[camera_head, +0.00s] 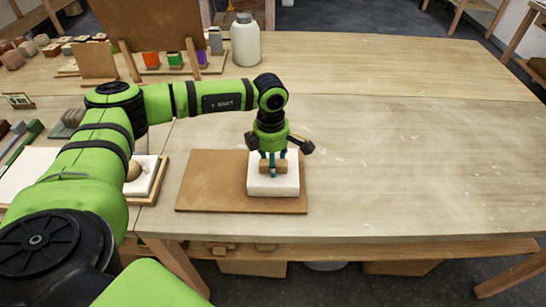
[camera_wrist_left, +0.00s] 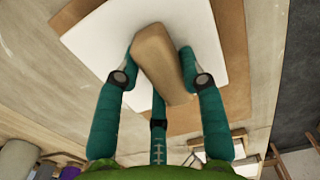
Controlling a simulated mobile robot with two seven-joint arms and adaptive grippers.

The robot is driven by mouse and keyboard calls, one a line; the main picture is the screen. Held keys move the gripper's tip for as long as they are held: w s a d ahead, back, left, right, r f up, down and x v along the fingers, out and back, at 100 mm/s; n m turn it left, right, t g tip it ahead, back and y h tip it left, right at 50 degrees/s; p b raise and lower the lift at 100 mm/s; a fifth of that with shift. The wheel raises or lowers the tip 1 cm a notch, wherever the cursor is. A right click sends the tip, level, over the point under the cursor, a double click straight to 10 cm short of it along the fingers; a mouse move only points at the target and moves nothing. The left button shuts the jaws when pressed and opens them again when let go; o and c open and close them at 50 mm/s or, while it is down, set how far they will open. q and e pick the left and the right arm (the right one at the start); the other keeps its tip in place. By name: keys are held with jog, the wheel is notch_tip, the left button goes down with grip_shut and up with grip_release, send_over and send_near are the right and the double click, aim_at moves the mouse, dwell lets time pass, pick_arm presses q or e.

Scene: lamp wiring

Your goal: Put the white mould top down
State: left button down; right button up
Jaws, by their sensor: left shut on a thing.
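The white mould top (camera_head: 275,187) is a square white slab at the right end of a brown board (camera_head: 212,185) on the table. A tan block (camera_head: 266,167) sits over its middle; I cannot tell whether the block is fixed to it. My left gripper (camera_head: 272,160) points down from above and is shut on this tan block. In the left wrist view, the fingers (camera_wrist_left: 158,62) press the tan block (camera_wrist_left: 163,60) from both sides, with the white slab (camera_wrist_left: 95,35) behind it. Whether the slab touches the board is hard to tell. My right gripper is not in view.
A wooden tray (camera_head: 158,180) with white slabs and a round tan piece is at the left, partly behind my arm. A pale jar (camera_head: 244,42) and an upright brown panel (camera_head: 150,22) stand at the back. The table's right side is clear.

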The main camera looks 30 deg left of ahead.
pick_arm(q)
jog(key=shift+f, duration=0.1)
jog(key=c, duration=0.7)
grip_release()
jog(key=shift+c, duration=0.2)
jog(key=shift+r, duration=0.3)
notch_tip(320, 180, up, 12)
jog(key=b, duration=0.4)
jog(key=shift+s, duration=0.15)
jog(key=shift+f, duration=0.15)
